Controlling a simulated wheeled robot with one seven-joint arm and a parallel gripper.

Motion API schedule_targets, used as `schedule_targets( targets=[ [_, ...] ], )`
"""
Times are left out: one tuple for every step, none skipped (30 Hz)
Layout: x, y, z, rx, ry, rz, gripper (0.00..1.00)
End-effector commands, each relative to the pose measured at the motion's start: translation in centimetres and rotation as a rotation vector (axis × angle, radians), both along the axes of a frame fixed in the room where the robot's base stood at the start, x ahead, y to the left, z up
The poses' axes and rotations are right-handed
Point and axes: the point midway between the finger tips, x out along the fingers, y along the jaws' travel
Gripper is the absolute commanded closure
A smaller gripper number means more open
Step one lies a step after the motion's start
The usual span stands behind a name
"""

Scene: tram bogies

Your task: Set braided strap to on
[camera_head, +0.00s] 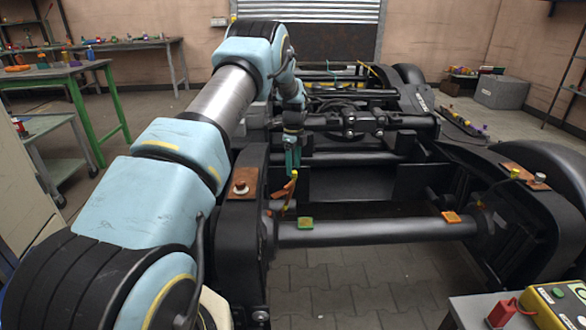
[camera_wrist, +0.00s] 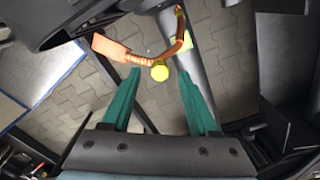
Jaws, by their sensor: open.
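In the head view the strap (camera_head: 281,190) hangs at the left end of the black axle tube, partly behind my gripper. My gripper (camera_head: 292,170) has teal fingers and points down. In the wrist view its fingers (camera_wrist: 158,80) are spread apart on either side of the yellow knob, with nothing held. I cannot tell whether they touch it.
The black axle tube (camera_head: 375,231) carries a green tag (camera_head: 306,223) and an orange tag (camera_head: 451,217). A brown plate with a bolt (camera_head: 240,188) tops the left frame beam. A similar yellow-knobbed piece (camera_head: 515,174) is at right. A control box (camera_head: 558,304) stands front right.

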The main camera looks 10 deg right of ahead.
Motion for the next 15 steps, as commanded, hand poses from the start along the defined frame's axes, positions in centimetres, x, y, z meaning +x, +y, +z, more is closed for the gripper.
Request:
schedule_targets(
  targets=[
    [0.0, 0.0, -0.6, 0.001, 0.001, 0.000, 0.40],
    [0.0, 0.0, -0.9, 0.001, 0.001, 0.000, 0.40],
    [0.0, 0.0, -1.2, 0.000, 0.000, 0.001, 0.40],
    [0.0, 0.0, -1.4, 0.000, 0.000, 0.001, 0.40],
    [0.0, 0.0, -1.6, 0.000, 0.000, 0.001, 0.40],
    [0.0, 0.0, -1.8, -0.001, -0.001, 0.001, 0.40],
    [0.0, 0.0, -1.9, -0.001, -0.001, 0.001, 0.40],
    [0.0, 0.0, -2.0, -0.001, -0.001, 0.001, 0.40],
    [0.0, 0.0, -2.0, -0.001, -0.001, 0.001, 0.40],
    [0.0, 0.0, -2.1, -0.001, -0.001, 0.001, 0.40],
    [0.0, 0.0, -2.1, -0.001, -0.002, 0.001, 0.40],
    [0.0, 0.0, -2.1, -0.001, -0.002, 0.001, 0.40],
    [0.0, 0.0, -2.1, -0.001, -0.002, 0.001, 0.40],
    [0.0, 0.0, -2.1, -0.001, -0.002, 0.001, 0.40],
    [0.0, 0.0, -2.1, -0.001, -0.001, 0.001, 0.40]
  ],
)
